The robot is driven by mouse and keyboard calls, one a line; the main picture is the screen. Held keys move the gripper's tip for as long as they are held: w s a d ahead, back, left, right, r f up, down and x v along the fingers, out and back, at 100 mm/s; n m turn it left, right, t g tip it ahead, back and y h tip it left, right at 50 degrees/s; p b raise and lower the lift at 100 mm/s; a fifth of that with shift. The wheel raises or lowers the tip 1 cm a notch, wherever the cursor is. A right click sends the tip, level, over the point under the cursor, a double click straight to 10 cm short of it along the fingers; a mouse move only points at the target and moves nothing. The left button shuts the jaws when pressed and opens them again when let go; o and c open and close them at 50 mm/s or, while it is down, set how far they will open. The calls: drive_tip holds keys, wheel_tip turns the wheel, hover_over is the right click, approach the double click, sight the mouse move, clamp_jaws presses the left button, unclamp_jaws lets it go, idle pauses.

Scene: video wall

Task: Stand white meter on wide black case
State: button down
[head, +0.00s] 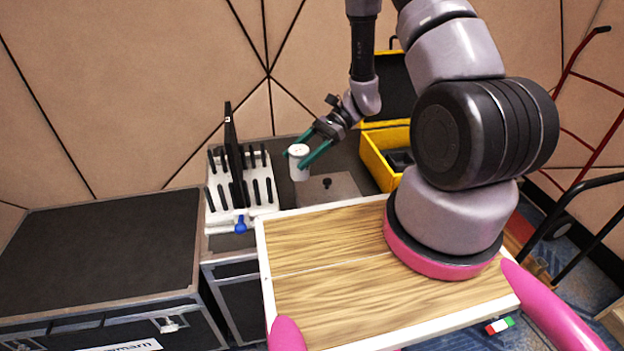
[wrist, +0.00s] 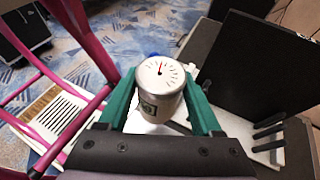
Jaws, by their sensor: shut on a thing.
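The white meter (head: 299,168) is a small upright cylinder with a round dial on top. In the wrist view the meter (wrist: 160,98) shows the dial and a red needle facing up. My gripper (head: 298,158) is shut on it, with one green finger on each side. It is over the dark case top beside the white rack; I cannot tell the gap below it. The wide black case (head: 105,240), with metal edges and a bare flat top, stands at the left in the head view, apart from my gripper.
A white rack (head: 212,208) with black prongs and a tall black panel (head: 235,150) stands between the meter and the wide case. A blue item (head: 240,225) lies by it. A yellow open case (head: 377,165) is to the right. The wide case's top is clear.

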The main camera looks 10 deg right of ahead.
drive_tip(key=s+d+f+n+g+h, duration=0.3)
drive_tip(key=s+d+n+g+h, duration=0.45)
drive_tip(key=n, duration=0.25)
drive_tip(key=d+f+n+h, duration=0.2)
drive_tip(key=d+n+h, duration=0.5)
drive_tip(key=d+h, duration=0.15)
drive_tip(key=w+d+n+t+h, duration=0.2)
drive_tip(key=w+n+t+h, duration=0.4)
drive_tip(key=w, duration=0.3)
drive_tip(key=w+d+n+t+h, duration=0.35)
drive_tip(key=w+n+t, duration=0.3)
drive_tip(key=w, duration=0.35)
drive_tip(key=shift+n, duration=0.85)
drive_tip(key=shift+w+a+f, duration=0.2)
drive_tip(key=shift+a+f, duration=0.05)
drive_tip(key=shift+f, duration=1.55)
drive_tip(key=shift+w+a+f, duration=0.15)
drive_tip(key=shift+a+f, duration=0.05)
drive_tip(key=shift+f, duration=1.55)
drive_tip(key=shift+w+a+f, duration=0.2)
drive_tip(key=shift+a+f, duration=0.05)
drive_tip(key=shift+f, duration=1.55)
drive_tip(key=shift+f, duration=0.1)
